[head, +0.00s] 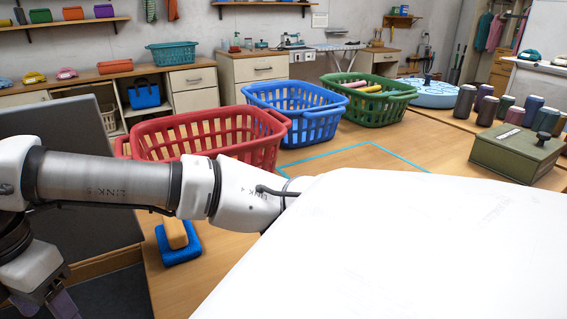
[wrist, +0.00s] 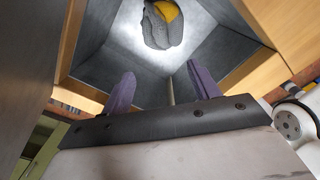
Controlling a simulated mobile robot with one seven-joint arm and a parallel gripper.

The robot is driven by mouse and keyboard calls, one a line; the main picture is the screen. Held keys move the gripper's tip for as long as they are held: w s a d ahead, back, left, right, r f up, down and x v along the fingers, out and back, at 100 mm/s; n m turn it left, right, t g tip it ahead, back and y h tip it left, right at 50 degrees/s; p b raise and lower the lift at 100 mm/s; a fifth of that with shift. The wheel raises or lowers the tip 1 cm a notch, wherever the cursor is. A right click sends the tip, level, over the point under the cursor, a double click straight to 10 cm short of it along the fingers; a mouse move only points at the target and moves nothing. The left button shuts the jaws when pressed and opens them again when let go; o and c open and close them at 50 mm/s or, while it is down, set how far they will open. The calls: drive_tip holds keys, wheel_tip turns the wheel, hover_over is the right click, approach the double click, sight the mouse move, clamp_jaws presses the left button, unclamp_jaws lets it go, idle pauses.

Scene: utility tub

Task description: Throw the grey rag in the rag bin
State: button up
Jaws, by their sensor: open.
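A crumpled dark grey rag (wrist: 160,30) lies at the brightly lit bottom of a deep grey-walled tub (wrist: 130,60) in the wrist view. A yellow thing (wrist: 168,12) shows against its upper right; I cannot tell whether it lies on or beside the rag. My gripper (wrist: 158,80) points into the tub with its two purple fingers wide apart and nothing between them. The rag is beyond the fingertips, apart from them. In the head view my gripper (head: 62,304) is at the lower left edge, partly cut off. No container is clearly marked as the rag bin.
Red (head: 205,140), blue (head: 300,110) and green (head: 368,98) baskets stand on the wooden table. Blue tape (head: 372,148) marks a clear area. An olive box (head: 515,152) and several canisters stand at right.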

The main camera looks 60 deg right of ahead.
wheel_tip(320, 180, up, 7)
drive_tip(key=shift+r, duration=0.15)
idle(0.7)
